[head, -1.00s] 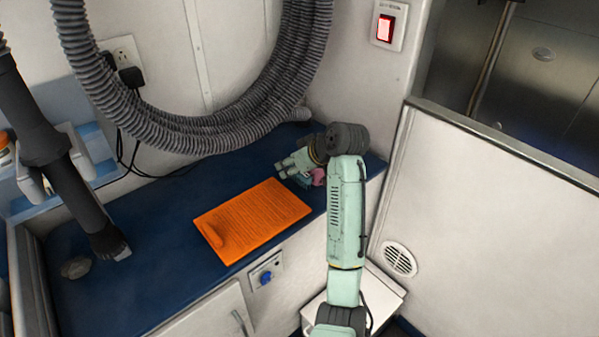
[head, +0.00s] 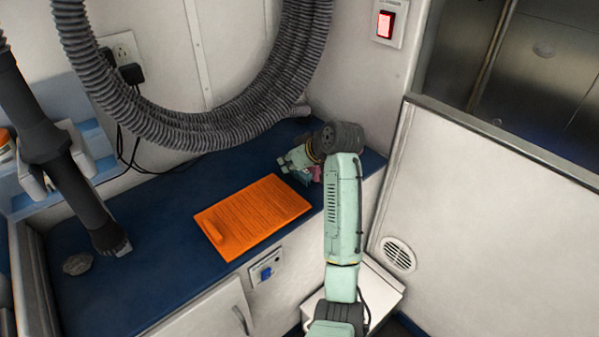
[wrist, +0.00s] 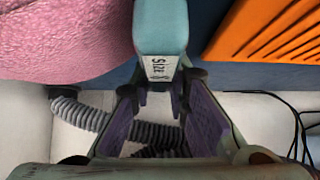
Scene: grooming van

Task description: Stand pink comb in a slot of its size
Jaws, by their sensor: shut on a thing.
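My gripper (wrist: 160,92) is shut on a teal piece (wrist: 160,35) with dark lettering that reads "SIZE". In the head view my gripper (head: 298,160) is low over the blue counter's right end, just beyond the orange board. A pink, speckled thing (wrist: 70,38) fills the upper left of the wrist view, close beside the teal piece. A bit of pink also shows below my gripper in the head view (head: 316,174). I cannot tell whether this is the pink comb, as no teeth show. No slot can be made out.
A ribbed orange board (head: 255,215) lies on the blue counter (head: 150,225). A grey stone-like lump (head: 77,264) lies at the left, near a dark hanging arm (head: 75,190). A thick grey hose (head: 200,135) loops over the counter's back. The counter's left half is mostly clear.

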